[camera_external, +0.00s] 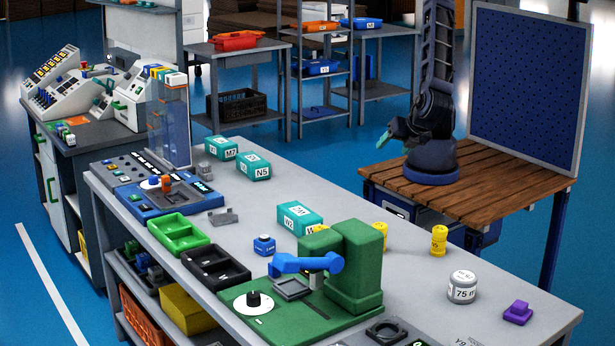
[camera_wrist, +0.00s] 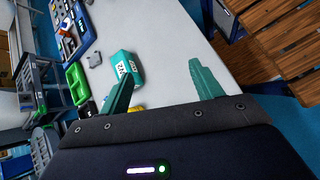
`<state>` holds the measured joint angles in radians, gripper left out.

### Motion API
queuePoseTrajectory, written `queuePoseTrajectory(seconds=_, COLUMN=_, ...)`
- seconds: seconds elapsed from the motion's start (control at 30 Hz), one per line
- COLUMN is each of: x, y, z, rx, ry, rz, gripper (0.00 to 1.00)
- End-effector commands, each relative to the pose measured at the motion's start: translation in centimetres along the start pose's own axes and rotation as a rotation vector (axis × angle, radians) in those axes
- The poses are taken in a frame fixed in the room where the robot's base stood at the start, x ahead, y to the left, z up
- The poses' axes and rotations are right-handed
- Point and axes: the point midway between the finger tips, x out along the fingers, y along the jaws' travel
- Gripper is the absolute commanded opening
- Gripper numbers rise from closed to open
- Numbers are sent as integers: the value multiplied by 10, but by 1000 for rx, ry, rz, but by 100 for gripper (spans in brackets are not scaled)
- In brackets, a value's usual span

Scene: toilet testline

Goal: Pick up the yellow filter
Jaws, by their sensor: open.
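A yellow filter (camera_external: 439,241), a short cylinder, stands upright on the right part of the grey bench. A second yellow cylinder (camera_external: 380,235) stands to its left, partly hidden by the green machine. More yellow shows beside the teal W2 box (camera_external: 297,220), mostly hidden. In the wrist view a yellow piece (camera_wrist: 136,111) shows beside the left finger, partly covered.
The green machine (camera_external: 357,262) with a blue arm stands in front of the filters. A grey "75" jar (camera_external: 463,286) and a purple block (camera_external: 518,312) are to the right. Teal boxes (camera_external: 253,167) stand at the back. A blue pegboard (camera_external: 527,75) rises behind the wooden table (camera_external: 500,190).

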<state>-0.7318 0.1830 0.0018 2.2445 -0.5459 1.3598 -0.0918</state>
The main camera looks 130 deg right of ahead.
Motion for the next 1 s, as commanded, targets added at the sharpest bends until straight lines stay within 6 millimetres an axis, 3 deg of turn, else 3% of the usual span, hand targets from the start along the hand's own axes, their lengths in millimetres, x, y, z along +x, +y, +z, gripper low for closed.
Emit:
queuePoseTrajectory(seconds=0.03, x=-2, y=-6, z=-14, rx=-41, ry=-28, rz=31, gripper=65)
queuePoseTrajectory(seconds=0.47, x=-16, y=-61, z=-116, rx=-322, ry=-254, rz=315, gripper=65)
queuePoseTrajectory(seconds=1.0, x=-14, y=-173, z=-233, rx=-603, ry=-516, rz=734, gripper=65)
